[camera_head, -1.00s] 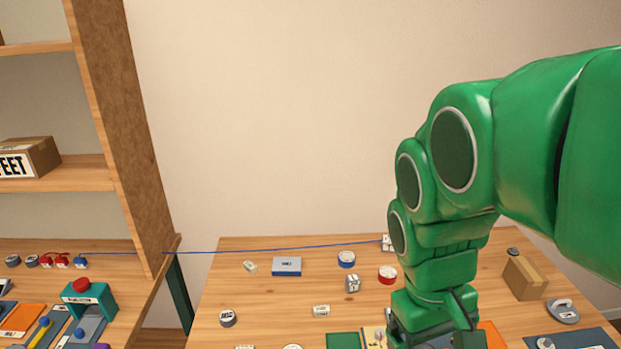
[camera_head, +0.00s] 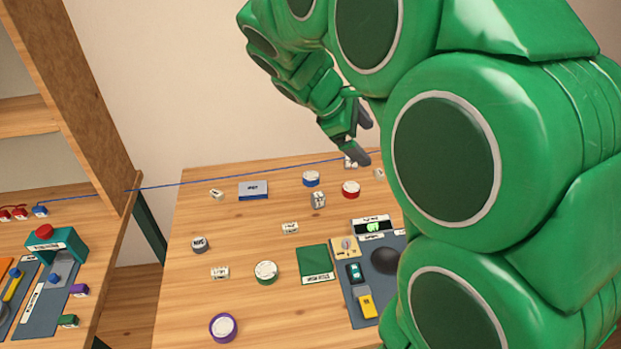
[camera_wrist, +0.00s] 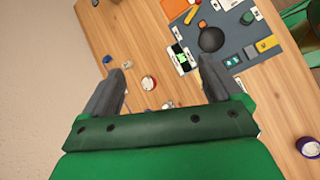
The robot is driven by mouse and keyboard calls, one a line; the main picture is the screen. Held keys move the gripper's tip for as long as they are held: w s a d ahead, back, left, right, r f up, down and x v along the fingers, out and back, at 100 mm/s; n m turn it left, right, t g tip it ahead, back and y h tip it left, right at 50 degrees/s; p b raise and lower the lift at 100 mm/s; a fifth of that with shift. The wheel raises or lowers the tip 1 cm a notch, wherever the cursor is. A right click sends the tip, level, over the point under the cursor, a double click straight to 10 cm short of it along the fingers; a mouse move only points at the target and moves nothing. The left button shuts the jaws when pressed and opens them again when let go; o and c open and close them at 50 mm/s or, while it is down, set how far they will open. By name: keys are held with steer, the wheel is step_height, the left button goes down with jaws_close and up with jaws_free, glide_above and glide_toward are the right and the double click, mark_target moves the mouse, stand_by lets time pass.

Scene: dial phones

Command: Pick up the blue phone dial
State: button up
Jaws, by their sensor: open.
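The blue phone dial (camera_head: 311,178), a short round piece with a white top and blue side, sits near the back of the wooden table in the head view. My gripper (camera_head: 366,142) is open and empty, up and to the right of the dial in the picture, apart from it. The wrist view shows the open fingers (camera_wrist: 162,65) spread over the table with nothing between them. I cannot pick out the blue dial surely in the wrist view; part of the table there is hidden behind my gripper.
A red dial (camera_head: 350,189) and a small grey cube (camera_head: 318,200) stand close to the blue dial. A blue cord (camera_head: 230,178) crosses behind. Green (camera_head: 266,272) and purple (camera_head: 223,328) dials are nearer the front.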

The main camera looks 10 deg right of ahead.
steer(key=w+a+f+n+t+h, duration=0.1)
steer(key=w+a+n+t+h, duration=0.15)
steer(key=w+a+n, duration=0.65)
steer(key=w+a+f+n+t+h, duration=0.1)
steer(key=w+a+n+t+h, duration=0.15)
steer(key=w, duration=1.35)
steer(key=t+y, duration=0.1)
glide_toward(311, 175)
steer(key=shift+w+d+f+m, duration=0.2)
steer(key=shift+w+d, duration=0.1)
steer(key=shift+d, duration=0.15)
steer(key=shift+w+d+f+m, duration=0.15)
steer(key=shift+w+d, duration=0.1)
steer(key=shift+d, duration=0.25)
steer(key=shift+w+d+f, duration=0.1)
steer(key=shift+d+f, duration=0.15)
steer(key=shift+d, duration=0.05)
steer(key=shift+x, duration=3.55)
steer(key=shift+f, duration=0.1)
steer(key=c, duration=1.1)
steer(key=shift+c, duration=0.2)
